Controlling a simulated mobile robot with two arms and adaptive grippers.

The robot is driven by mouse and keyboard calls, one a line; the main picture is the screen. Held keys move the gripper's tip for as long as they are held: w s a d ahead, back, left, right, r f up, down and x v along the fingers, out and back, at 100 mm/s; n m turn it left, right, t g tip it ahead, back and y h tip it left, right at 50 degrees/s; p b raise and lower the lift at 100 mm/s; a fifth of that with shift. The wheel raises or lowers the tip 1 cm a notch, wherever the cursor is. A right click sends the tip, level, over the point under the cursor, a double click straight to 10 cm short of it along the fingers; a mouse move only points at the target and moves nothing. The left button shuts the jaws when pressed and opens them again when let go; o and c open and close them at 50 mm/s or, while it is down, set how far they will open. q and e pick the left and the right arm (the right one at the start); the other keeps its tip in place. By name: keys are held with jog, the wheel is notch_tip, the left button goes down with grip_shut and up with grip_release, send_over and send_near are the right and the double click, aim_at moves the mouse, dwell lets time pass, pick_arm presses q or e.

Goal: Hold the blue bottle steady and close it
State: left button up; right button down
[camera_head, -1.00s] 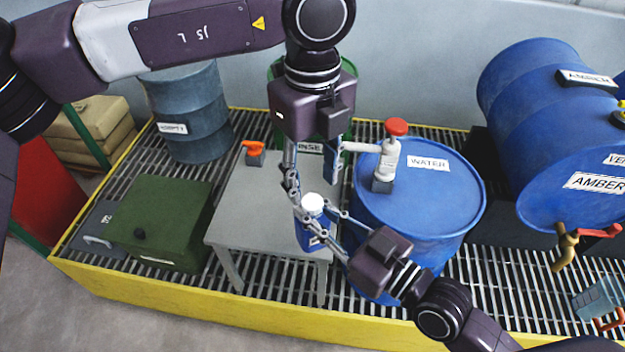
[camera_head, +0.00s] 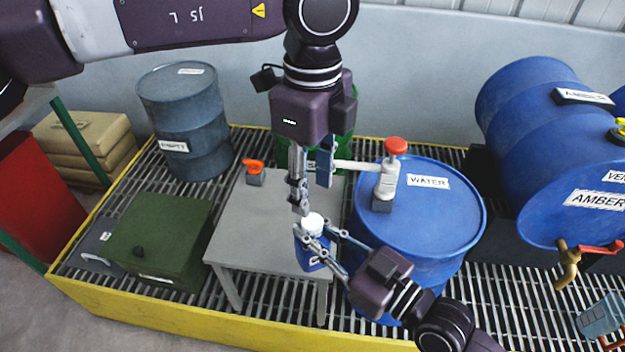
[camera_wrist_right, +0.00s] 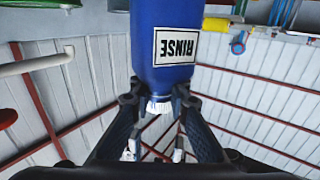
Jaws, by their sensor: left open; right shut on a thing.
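The blue bottle (camera_head: 316,254) is held upright in the air by the front edge of the grey table, with a white cap (camera_head: 313,222) on its top. My right gripper (camera_head: 322,245) is shut on the bottle from the lower right. In the right wrist view the bottle (camera_wrist_right: 168,20) appears upside down with a RINSE label, and the ribbed white cap (camera_wrist_right: 159,105) shows between the fingers. I cannot tell how tight the cap sits. My left gripper (camera_head: 311,198) points down above the cap, open and empty, its fingers spread.
The grey table (camera_head: 262,215) carries an orange-handled item (camera_head: 254,170). A blue WATER drum (camera_head: 440,215) with a red-topped pump (camera_head: 391,175) stands close on the right, its spout reaching towards my left gripper. A green box (camera_head: 160,235) stands left of the table.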

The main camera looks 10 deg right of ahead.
aim_at(313, 220)
pick_arm(q)
notch_tip(313, 220, down, 7)
jog(key=shift+f, duration=0.2)
jog(key=shift+c, duration=0.4)
grip_shut()
jog(key=shift+m, duration=1.8)
jog(key=shift+o, duration=0.8)
grip_release()
